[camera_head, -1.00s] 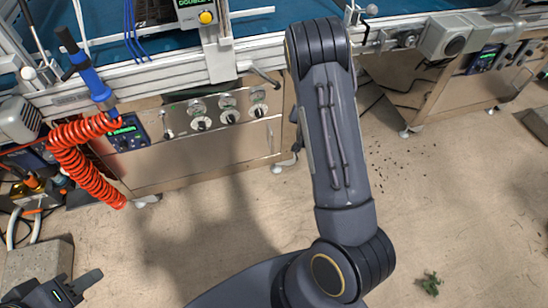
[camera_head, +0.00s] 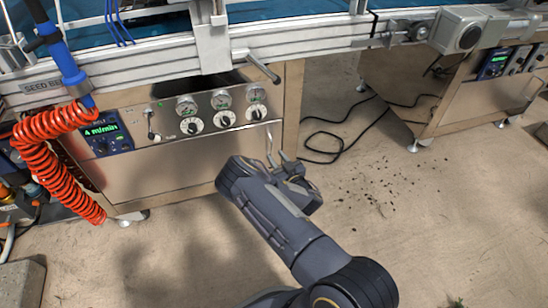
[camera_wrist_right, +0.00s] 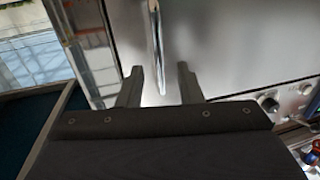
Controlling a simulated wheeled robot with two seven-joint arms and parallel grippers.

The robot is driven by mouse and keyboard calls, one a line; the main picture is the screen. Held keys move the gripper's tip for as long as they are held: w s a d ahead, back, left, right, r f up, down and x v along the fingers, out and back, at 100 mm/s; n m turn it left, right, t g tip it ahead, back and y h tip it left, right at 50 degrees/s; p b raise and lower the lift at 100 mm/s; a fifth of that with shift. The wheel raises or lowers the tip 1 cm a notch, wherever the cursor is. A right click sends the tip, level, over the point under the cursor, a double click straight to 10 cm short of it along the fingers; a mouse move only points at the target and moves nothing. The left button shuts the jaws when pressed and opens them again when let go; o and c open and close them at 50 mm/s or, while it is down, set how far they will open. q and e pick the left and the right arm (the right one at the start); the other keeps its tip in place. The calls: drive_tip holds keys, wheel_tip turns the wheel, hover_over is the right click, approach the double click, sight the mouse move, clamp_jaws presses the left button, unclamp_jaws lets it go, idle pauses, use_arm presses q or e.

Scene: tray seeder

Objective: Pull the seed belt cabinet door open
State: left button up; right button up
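The seed belt cabinet (camera_head: 190,155) is a steel box under the conveyor rail, and its front door panel looks shut. A thin vertical bar handle (camera_head: 269,145) stands near the right edge of the front; it also shows in the right wrist view (camera_wrist_right: 156,45). My right gripper (camera_head: 281,158) is at the lower part of this handle. In the right wrist view its two fingers (camera_wrist_right: 158,86) are apart, with the bar lined up between them and extending ahead of the tips. Contact cannot be told. My left gripper is out of view.
Gauges and knobs (camera_head: 220,112) and a blue display panel (camera_head: 100,137) sit above the door. A coiled orange hose (camera_head: 50,160) hangs at the left. A lever (camera_head: 262,66) juts from the rail.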

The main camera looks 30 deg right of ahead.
drive_tip(key=shift+w+b, duration=0.3)
drive_tip(key=shift+w, duration=1.05)
clamp_jaws()
